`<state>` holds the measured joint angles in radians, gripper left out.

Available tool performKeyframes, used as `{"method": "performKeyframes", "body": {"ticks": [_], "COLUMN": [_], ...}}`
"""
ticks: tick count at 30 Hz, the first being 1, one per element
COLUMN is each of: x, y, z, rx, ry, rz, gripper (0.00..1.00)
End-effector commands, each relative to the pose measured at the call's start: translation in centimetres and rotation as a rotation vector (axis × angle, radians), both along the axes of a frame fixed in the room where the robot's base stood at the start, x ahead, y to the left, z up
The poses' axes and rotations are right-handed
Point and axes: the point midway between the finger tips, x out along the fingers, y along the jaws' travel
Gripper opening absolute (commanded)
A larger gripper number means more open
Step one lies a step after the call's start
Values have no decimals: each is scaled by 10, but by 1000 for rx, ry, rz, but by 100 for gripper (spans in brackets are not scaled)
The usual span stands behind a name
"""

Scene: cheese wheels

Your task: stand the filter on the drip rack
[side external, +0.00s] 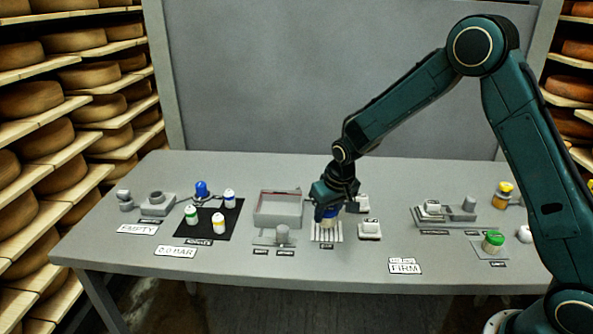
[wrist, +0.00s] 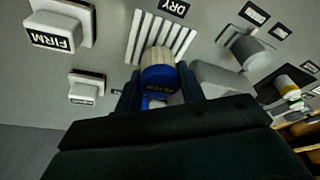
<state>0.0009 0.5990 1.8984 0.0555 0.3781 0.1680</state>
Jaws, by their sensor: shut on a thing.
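The filter (wrist: 160,75) has a blue end with a printed label and a pale ribbed body. It sits between the two fingers of my gripper (wrist: 160,92), which is shut on it. In the side view my gripper (side external: 330,208) points down over the drip rack, with some of the filter's blue (side external: 329,213) showing below it. The drip rack (side external: 327,236) is a pale slatted piece; in the wrist view its slats (wrist: 146,30) lie beyond the filter, next to a DRY label. I cannot tell whether the filter's lower end touches the slats.
A grey open bin (side external: 278,218) and a plate with a grey cylinder (side external: 282,236) stand left of the rack. A white block (side external: 370,229) is close on the right. A black mat (side external: 207,218) with several bottles lies farther left. The front right-centre is mostly clear.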

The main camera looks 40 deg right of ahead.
Motion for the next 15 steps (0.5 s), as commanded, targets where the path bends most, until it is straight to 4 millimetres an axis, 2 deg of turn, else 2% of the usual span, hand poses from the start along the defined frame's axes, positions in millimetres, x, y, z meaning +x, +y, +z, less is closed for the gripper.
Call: {"method": "performKeyframes", "body": {"ticks": [3,6,15], "x": [-1,0,0], "y": [0,0,0], "z": [-15,-21,-21], "rx": [1,0,0], "ry": [3,1,-1], "rz": [0,0,0], "gripper": [17,17,17]}}
